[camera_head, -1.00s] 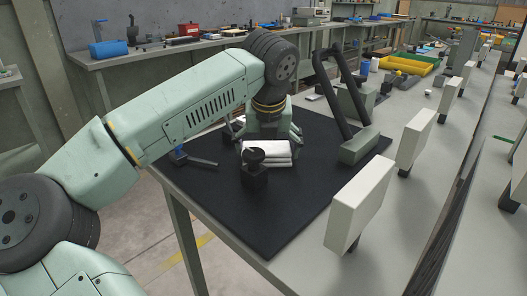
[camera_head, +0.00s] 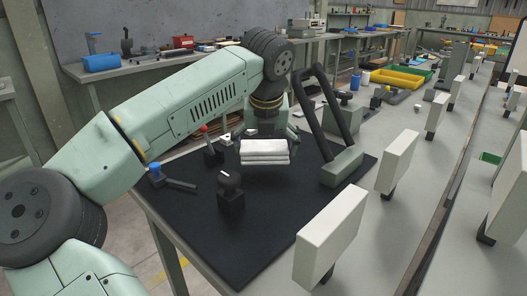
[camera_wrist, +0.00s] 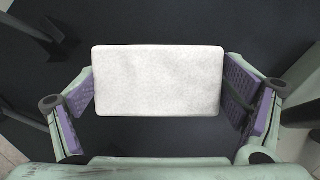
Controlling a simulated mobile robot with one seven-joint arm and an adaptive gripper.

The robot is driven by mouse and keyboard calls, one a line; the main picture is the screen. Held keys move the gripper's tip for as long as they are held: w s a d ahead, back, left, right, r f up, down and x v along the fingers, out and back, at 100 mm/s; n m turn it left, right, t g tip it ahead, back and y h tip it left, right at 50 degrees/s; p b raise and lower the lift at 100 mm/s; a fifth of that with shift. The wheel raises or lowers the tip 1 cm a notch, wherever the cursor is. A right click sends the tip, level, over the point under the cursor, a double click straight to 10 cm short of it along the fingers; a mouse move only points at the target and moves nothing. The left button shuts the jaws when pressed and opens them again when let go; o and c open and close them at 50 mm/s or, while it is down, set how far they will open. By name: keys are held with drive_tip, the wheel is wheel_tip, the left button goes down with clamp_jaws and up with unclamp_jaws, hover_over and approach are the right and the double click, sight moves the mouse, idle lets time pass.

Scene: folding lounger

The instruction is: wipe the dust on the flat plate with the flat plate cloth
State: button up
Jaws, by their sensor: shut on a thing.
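The flat plate cloth (camera_head: 264,153) is a white, folded, layered block. My gripper (camera_head: 267,138) holds it from above, below the end of my arm. In the wrist view the cloth (camera_wrist: 158,80) lies between the two purple finger pads of my gripper (camera_wrist: 160,97). The right pad is close against the cloth's end. A black flat surface (camera_head: 265,225), which seems to be the flat plate, covers the near table end under the cloth. I cannot make out dust on it, nor tell whether the cloth touches it.
A blue-knobbed lever (camera_head: 156,170) and a red-knobbed one (camera_head: 207,146) stand further left. A black-handled frame (camera_head: 341,165) stands close right. White panels (camera_head: 330,235) line the right side. The black front area is clear.

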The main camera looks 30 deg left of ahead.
drive_tip(key=shift+r+p, duration=1.35)
drive_tip(key=shift+r, duration=0.95)
